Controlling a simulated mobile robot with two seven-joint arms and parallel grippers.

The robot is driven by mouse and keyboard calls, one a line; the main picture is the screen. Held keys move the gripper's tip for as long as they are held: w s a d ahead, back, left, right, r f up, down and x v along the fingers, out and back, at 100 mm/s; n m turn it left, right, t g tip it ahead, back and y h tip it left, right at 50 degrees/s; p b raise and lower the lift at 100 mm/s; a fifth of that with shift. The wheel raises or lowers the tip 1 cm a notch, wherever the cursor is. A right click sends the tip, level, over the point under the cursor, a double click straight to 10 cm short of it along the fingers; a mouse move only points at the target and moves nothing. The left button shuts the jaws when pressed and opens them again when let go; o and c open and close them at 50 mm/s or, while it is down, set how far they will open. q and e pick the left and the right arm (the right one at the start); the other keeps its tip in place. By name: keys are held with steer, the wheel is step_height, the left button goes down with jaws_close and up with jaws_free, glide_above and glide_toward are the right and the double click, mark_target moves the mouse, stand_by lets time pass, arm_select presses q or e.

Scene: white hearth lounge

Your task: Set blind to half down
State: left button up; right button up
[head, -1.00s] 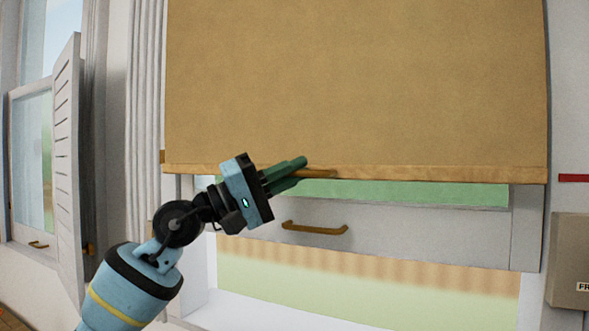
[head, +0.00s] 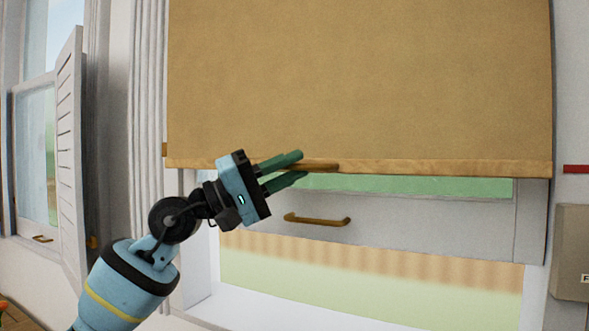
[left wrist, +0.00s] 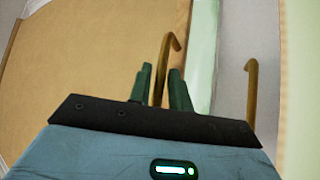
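The tan blind (head: 360,80) hangs over the upper part of the window, and its wooden bottom rail (head: 450,167) crosses just above a strip of green glass. A brass pull handle (head: 318,167) sticks out from the rail. My left gripper (head: 292,168) is at this handle with its green fingers spread, one on each side of it. In the left wrist view the handle (left wrist: 164,68) rises between the two fingers (left wrist: 160,85), with a gap beside it. My right gripper is not in view.
A second brass handle (head: 318,220) is on the white window sash just below the rail. A louvred shutter (head: 70,150) stands open at the left. A grey box (head: 571,250) is on the right wall.

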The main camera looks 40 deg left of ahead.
arm_select(q)
steer(key=b+v, duration=0.2)
steer(key=v, duration=0.5)
steer(key=shift+b, duration=0.35)
steer(key=shift+d, duration=0.1)
